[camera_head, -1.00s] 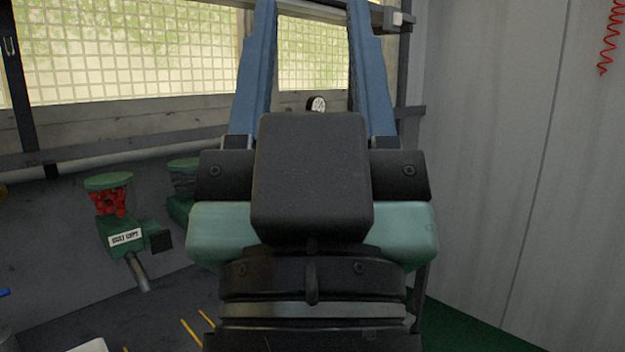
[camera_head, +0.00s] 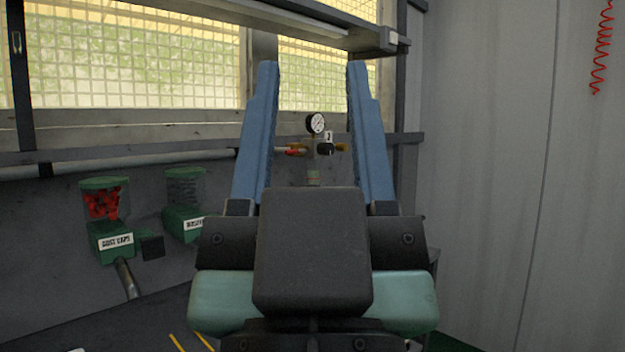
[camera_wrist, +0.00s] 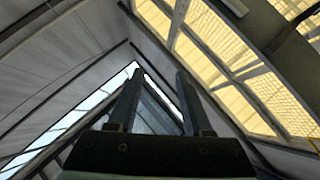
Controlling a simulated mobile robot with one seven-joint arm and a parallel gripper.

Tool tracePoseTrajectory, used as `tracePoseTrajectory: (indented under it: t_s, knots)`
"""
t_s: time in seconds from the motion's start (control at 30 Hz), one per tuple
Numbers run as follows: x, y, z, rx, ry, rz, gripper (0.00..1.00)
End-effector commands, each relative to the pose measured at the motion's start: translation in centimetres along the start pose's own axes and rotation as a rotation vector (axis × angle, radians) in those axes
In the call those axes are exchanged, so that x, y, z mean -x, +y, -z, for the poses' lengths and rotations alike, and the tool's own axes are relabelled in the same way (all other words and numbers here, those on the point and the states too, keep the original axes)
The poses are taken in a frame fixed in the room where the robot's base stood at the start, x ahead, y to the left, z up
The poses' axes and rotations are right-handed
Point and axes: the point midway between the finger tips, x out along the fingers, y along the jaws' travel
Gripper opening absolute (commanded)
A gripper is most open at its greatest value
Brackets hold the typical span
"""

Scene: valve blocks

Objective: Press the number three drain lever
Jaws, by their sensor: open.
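A valve block (camera_head: 309,149) with a round white gauge (camera_head: 316,123) on top stands against the back wall. A small red-and-yellow part (camera_head: 295,150) juts out on its left and a yellow part (camera_head: 341,147) on its right. A small white tag (camera_head: 328,137) beside the gauge is too small to read. I cannot tell which part, if any, is the number three drain lever. My gripper (camera_head: 312,65) is open and empty, its blue fingers pointing up on either side of the block in the picture. The wrist view shows the open fingers (camera_wrist: 160,72) against the roof and windows.
Two green dispensers, one labelled dust caps (camera_head: 105,220) with red pieces and another (camera_head: 185,200), hang on the wall to the left. A pipe (camera_head: 120,165) runs along that wall. A shelf (camera_head: 300,25) overhangs above. A red coiled hose (camera_head: 602,50) hangs at right.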

Motion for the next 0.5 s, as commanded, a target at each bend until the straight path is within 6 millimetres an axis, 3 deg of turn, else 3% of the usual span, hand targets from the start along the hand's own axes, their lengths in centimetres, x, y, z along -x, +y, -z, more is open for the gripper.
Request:
tracePoseTrajectory:
  t_s: [0.27,0.5]
  knots:
    - [0.0,0.0,0.0,0.000,0.000,0.000,0.50]
    - [-1.1,0.0,1.0,0.000,-0.001,0.000,0.09]
